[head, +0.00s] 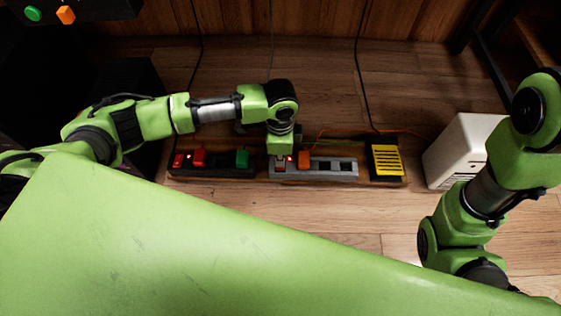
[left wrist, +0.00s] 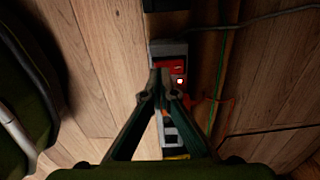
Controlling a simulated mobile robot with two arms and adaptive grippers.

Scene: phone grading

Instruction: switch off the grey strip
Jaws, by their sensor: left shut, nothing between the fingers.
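The grey strip (head: 335,175) lies on a wooden board on the floor, with an orange plug (head: 304,160) in it and bare sockets to the right. My left gripper (head: 281,163) points down at its left end, fingers together and empty. In the left wrist view the closed fingertips (left wrist: 159,75) are over the grey strip (left wrist: 168,50), beside a red switch (left wrist: 178,67) and a small bright light (left wrist: 180,81). The fingers partly hide the switch, and I cannot tell whether they touch it. My right gripper is out of view.
A black strip (head: 222,172) with red and green plugs lies to the left on the board (head: 262,179). A yellow-topped block (head: 387,160) is at its right end. A white box (head: 455,150) stands further right. Cables run behind the strips.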

